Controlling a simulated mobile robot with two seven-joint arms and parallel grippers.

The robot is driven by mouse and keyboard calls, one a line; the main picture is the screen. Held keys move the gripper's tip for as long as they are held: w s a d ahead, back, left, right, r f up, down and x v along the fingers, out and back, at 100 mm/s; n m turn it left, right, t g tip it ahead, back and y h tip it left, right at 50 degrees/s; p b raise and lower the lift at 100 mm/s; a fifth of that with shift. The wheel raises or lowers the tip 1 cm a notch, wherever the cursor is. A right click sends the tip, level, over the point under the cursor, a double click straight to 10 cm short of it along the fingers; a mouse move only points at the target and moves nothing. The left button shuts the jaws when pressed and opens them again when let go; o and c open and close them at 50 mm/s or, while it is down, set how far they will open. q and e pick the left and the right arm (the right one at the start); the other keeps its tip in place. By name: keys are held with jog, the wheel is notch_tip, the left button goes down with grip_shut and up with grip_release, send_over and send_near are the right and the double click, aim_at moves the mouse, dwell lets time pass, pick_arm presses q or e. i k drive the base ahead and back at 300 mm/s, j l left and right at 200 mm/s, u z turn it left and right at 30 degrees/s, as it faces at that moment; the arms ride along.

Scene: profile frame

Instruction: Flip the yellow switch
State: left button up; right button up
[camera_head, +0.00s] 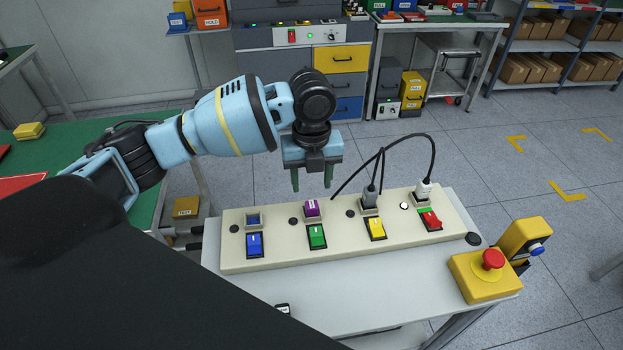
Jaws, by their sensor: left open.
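The yellow switch (376,228) is a rocker on a cream panel (285,258) that lies on a small grey table. It sits between the green switch (317,237) on its left and the red switch (431,219) on its right. A blue switch (254,244) is at the left end. My left gripper (311,187) is open and empty, fingers pointing down. In the picture it is above the panel's back edge, near the purple block, up and left of the yellow switch and apart from it. My right gripper is not in view.
A grey plug (370,195) stands behind the yellow switch, and a white plug (424,190) behind the red one; black cables arch up from them. A purple block (311,208) sits behind the green switch. A yellow emergency-stop box (484,277) stands at the table's right end.

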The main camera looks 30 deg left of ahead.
aim_at(375, 225)
jog(key=k, duration=1)
